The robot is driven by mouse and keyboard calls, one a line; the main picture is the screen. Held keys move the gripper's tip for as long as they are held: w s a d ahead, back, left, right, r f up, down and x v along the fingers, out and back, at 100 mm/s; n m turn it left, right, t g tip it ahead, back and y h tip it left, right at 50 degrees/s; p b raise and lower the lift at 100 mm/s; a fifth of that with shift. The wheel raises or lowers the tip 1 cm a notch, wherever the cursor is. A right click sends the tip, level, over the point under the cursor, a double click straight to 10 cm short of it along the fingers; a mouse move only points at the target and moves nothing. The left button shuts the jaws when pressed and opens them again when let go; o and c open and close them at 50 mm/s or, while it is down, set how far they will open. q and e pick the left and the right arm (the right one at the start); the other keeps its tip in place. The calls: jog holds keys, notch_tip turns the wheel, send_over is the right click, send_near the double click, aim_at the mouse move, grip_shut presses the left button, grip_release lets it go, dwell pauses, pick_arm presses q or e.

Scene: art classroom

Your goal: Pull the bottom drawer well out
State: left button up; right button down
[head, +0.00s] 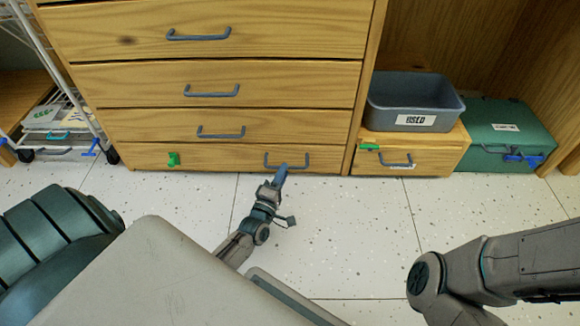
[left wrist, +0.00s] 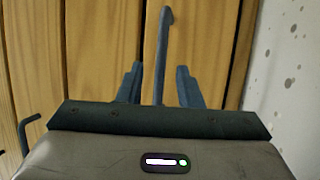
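The wooden chest's bottom drawer (head: 220,158) looks flush with the chest front. Its grey bar handle (head: 300,153) is right of the drawer's middle, and a green piece (head: 174,159) sits on its left part. My left gripper (head: 281,172) is at this handle. In the left wrist view the handle (left wrist: 163,45) runs between the two fingers of my left gripper (left wrist: 160,84), which stand apart with a gap on each side of the bar. My right arm shows at the lower right, but its gripper is out of view.
Three more drawers with grey handles are above, the lowest of them (head: 150,124) just over the bottom one. Right stand a small wooden drawer unit (head: 440,158) with a grey "USED" bin (head: 375,105) and a green case (head: 510,128). A white wheeled rack (head: 75,100) stands left. The floor (head: 340,215) in front is clear.

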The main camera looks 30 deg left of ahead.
pick_arm(q)
jog(key=b+x, duration=0.1)
jog(key=x, duration=0.3)
jog(key=shift+w, duration=0.4)
grip_shut()
